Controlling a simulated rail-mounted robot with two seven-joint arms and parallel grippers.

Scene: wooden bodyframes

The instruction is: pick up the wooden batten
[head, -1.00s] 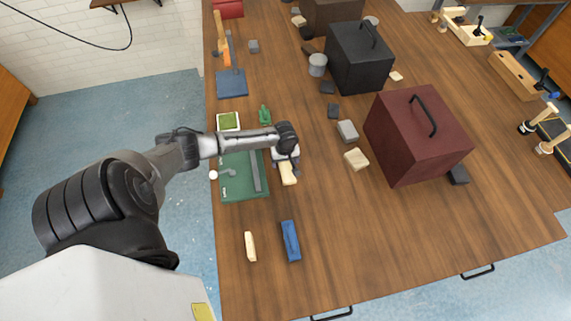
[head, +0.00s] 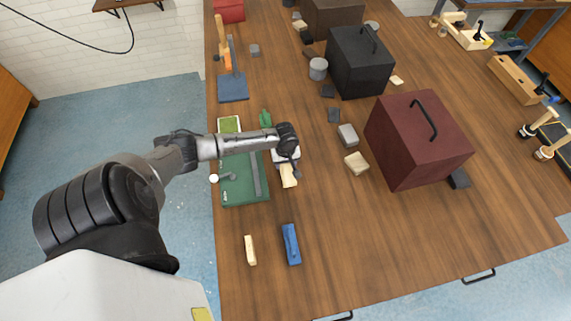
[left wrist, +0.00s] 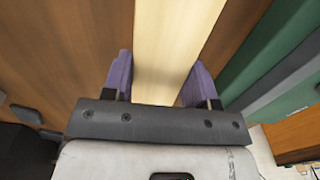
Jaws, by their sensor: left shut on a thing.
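The pale wooden batten (head: 289,177) is at my left gripper, just right of the green board. In the head view the gripper (head: 287,160) covers its far part and its near end sticks out toward the front. In the left wrist view the batten (left wrist: 170,45) runs away from me between the two purple fingers (left wrist: 157,90). The left gripper is shut on it. I cannot tell whether the batten touches the table. My right gripper is not in view.
A green board (head: 246,190) lies left of the gripper. A blue block (head: 291,244) and a small pale wooden piece (head: 250,250) lie in front. Several small blocks, a dark red box (head: 410,145) and a black box (head: 360,65) stand to the right. The front right tabletop is clear.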

